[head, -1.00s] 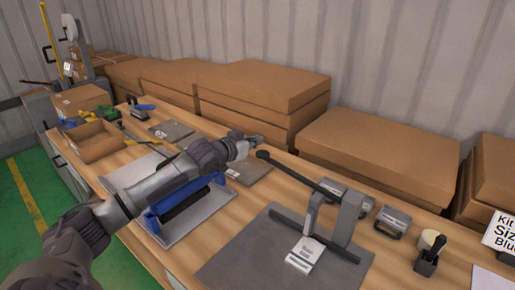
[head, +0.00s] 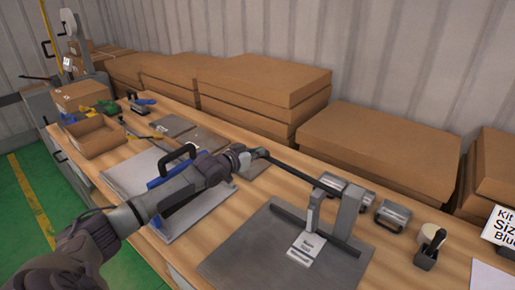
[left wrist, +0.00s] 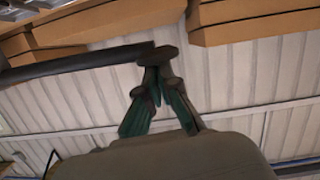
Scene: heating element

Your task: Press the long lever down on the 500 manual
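The 500 manual is a grey press (head: 345,212) on a dark flat base plate (head: 245,255) at the front right of the bench. Its long dark lever (head: 290,168) slants up to the left from the upright to a rounded end. My left gripper (head: 246,156) is at that raised end, reaching in from the left. In the left wrist view the two green-padded fingers (left wrist: 158,82) come together right at the lever's knobbed end (left wrist: 165,53). They look shut, with no thing clearly between them. My right gripper is out of view.
A white labelled packet (head: 307,247) lies on the base plate. Another press with a blue part and black handle (head: 178,158) is partly behind my left arm. Grey metal blocks (head: 393,215) and a dark holder (head: 428,252) stand to the right. Cardboard boxes (head: 380,150) line the wall.

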